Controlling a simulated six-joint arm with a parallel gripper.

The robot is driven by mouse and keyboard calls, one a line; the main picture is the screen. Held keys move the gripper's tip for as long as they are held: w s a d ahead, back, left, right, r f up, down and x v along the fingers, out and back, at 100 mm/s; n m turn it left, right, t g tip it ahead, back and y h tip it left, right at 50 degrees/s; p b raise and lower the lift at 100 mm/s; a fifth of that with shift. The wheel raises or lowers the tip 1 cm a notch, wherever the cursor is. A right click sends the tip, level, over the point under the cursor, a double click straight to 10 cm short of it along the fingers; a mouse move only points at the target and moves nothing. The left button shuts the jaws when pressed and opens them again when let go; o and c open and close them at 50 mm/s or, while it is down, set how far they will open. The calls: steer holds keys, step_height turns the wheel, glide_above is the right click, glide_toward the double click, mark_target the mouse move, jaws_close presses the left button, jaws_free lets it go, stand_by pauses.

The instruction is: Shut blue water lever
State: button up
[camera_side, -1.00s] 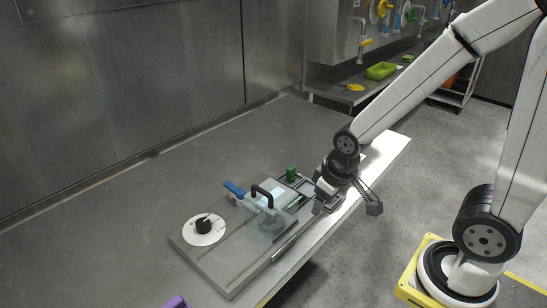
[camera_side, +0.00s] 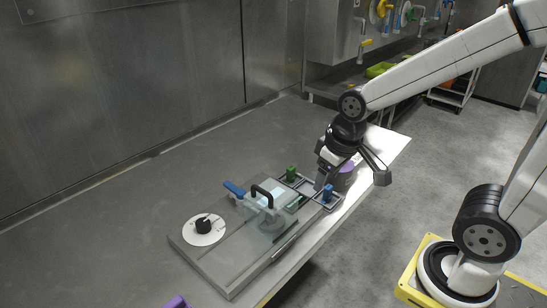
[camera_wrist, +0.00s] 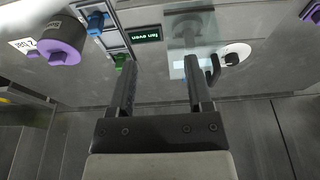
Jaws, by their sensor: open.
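My gripper (camera_side: 352,168) is open and empty above the right end of the grey panel. Its two fingers show apart in the wrist view (camera_wrist: 161,66). A small blue lever (camera_side: 328,193) stands in a railed frame at the panel's right end, below and left of my gripper; in the wrist view it is at the top left (camera_wrist: 96,22), outside the fingers. A green lever (camera_side: 291,173) stands in the same frame. A longer blue handle (camera_side: 234,189) is on the valve at the panel's middle. Which blue part is the water lever I cannot tell.
A purple-topped cylinder (camera_wrist: 64,46) stands beside the frame, partly behind my gripper in the side view. A black arched handle (camera_side: 262,193) and a black knob on a white dial (camera_side: 203,227) rise from the panel. The grey table (camera_side: 130,215) behind is clear.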

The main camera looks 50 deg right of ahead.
steer(key=g, duration=0.3)
glide_above(230, 184)
step_height(230, 184, down, 5)
steer(key=shift+r, duration=0.2)
stand_by(0.6)
steer(key=shift+a+f, duration=0.1)
steer(key=shift+f, duration=3.75)
jaws_close()
